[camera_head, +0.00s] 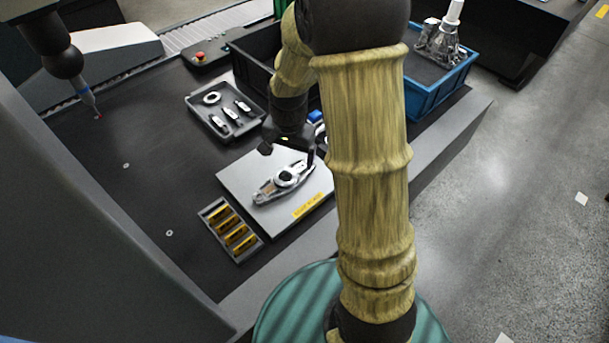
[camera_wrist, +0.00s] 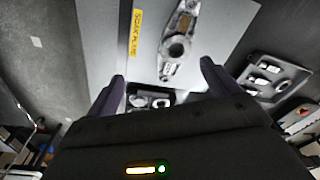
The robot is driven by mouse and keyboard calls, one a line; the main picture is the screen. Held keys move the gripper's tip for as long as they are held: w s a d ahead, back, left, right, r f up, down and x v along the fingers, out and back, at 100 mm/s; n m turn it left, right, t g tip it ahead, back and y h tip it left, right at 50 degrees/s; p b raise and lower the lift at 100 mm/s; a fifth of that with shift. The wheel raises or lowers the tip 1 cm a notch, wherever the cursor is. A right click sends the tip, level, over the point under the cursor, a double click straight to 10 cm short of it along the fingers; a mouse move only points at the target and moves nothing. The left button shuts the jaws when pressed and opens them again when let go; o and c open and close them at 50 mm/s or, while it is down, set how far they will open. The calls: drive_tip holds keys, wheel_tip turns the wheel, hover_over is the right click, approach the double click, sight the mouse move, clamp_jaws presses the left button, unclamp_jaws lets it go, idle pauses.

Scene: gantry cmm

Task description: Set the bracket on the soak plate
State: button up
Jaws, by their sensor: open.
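The bracket (camera_head: 268,193), a silver elongated part with a round central ring, lies flat on the light grey soak plate (camera_head: 238,172). The plate has a yellow label at its front edge. In the wrist view the bracket (camera_wrist: 166,66) lies on the soak plate (camera_wrist: 215,30), ahead of and between the fingers. My gripper (camera_head: 288,151) is above the plate's back part, beyond the bracket. The gripper is apart from the bracket.
A grey tray (camera_head: 205,121) with a ring and small parts sits behind the plate. A tray of yellow blocks (camera_head: 258,243) is at front left. A blue crate (camera_head: 440,98) holds metal castings at back right. A probe (camera_head: 88,97) hangs at left. The dark table's left part is mostly clear.

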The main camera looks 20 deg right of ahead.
drive_tip(key=s+r+n+t, duration=0.1)
drive_tip(key=s+r+n, duration=0.3)
drive_tip(key=s+n, duration=0.4)
drive_tip(key=s, duration=0.4)
drive_tip(key=shift+s+r+t, duration=0.2)
drive_tip(key=shift+r+t, duration=0.1)
drive_tip(key=shift+w, duration=0.1)
